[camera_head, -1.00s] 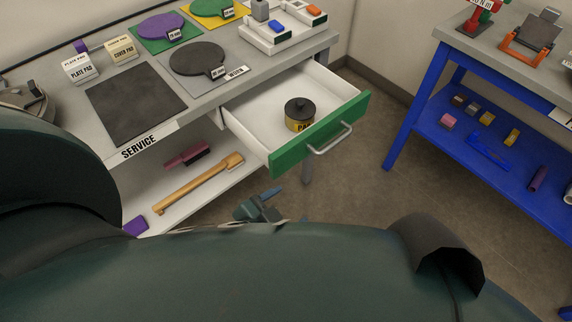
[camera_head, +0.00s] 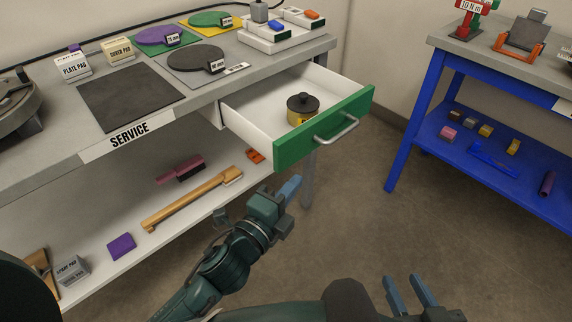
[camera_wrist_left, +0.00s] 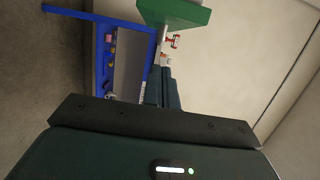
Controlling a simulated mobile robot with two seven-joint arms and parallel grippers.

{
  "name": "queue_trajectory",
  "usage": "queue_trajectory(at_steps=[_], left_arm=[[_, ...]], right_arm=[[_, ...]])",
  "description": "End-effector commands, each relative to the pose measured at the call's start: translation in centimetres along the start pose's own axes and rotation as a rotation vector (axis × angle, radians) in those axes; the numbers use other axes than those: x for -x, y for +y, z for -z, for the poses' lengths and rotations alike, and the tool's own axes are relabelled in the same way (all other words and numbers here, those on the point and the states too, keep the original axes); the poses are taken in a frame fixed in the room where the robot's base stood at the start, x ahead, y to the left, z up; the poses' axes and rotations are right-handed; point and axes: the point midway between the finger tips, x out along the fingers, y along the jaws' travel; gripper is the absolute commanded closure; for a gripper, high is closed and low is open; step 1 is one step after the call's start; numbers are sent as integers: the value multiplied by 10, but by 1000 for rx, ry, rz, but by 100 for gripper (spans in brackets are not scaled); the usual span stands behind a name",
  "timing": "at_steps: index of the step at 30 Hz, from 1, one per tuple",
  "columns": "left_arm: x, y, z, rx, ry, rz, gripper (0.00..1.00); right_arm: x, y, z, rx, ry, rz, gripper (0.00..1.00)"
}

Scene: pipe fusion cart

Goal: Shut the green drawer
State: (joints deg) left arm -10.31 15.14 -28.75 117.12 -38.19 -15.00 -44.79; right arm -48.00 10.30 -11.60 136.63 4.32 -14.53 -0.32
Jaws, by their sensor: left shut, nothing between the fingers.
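The green drawer (camera_head: 290,150) stands pulled out of the service bench, with a grey bar handle (camera_head: 337,127) on its front. A black-lidded yellow tin (camera_head: 302,108) sits inside. My left gripper (camera_head: 290,188) is shut and empty, below and in front of the drawer's left front corner, apart from it. In the left wrist view the green front (camera_wrist_left: 180,12) and part of its handle show beyond the closed fingers (camera_wrist_left: 162,88). My right gripper (camera_head: 408,290) is at the bottom of the head view, fingers apart and empty, well away from the drawer.
The bench top holds pads, discs and a white tray (camera_head: 270,42). Its lower shelf (camera_head: 100,215) holds a yellow-handled tool (camera_head: 190,198) and small blocks. A blue table (camera_head: 405,130) stands at the right. The floor (camera_head: 350,220) between is clear.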

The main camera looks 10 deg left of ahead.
Motion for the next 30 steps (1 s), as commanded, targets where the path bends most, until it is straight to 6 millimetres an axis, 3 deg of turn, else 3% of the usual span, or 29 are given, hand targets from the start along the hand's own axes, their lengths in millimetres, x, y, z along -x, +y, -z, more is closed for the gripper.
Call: queue_trajectory(at_steps=[3, 6, 15, 30], left_arm=[[-27, 0, 0, -1, 0, 2, 100], [-41, 0, -7, -5, -2, -1, 100], [-46, 1, -37, 0, -1, -2, 100], [-47, 0, -42, 1, -1, -2, 100]], right_arm=[[0, 0, -1, -1, -1, 0, 64], [0, 0, 0, 0, 0, 0, 64], [0, 0, 0, -1, -2, 1, 64], [0, 0, 0, -2, -4, 1, 64]])
